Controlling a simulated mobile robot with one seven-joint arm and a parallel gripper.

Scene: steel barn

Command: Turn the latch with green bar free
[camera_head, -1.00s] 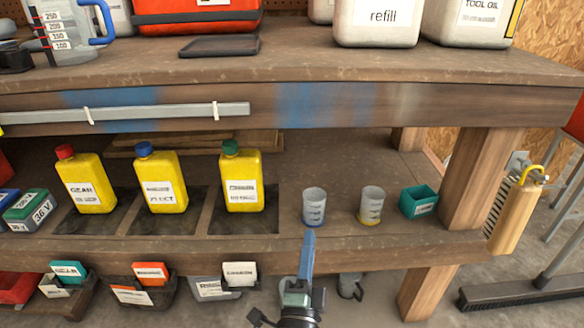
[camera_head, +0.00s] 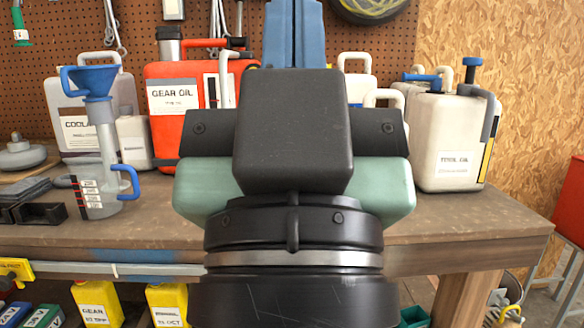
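I cannot make out a latch with a green bar in the current head view. My gripper (camera_head: 293,32) is raised in the middle of the view, in front of the pegboard. Its two blue fingers lie side by side and look closed, with nothing seen between them. The fingertips run out at the top edge. My dark wrist and green gripper body hide the middle of the bench. At the lower left edge, a yellow fitting (camera_head: 16,270) with a dark knob sits by the metal rail (camera_head: 150,269) on the bench front.
The bench top (camera_head: 440,215) holds a blue funnel on a measuring jug (camera_head: 97,165), a red gear oil can (camera_head: 172,110), and a white tool oil can (camera_head: 450,145). Yellow bottles (camera_head: 97,303) stand on the shelf below. The right front of the bench top is clear.

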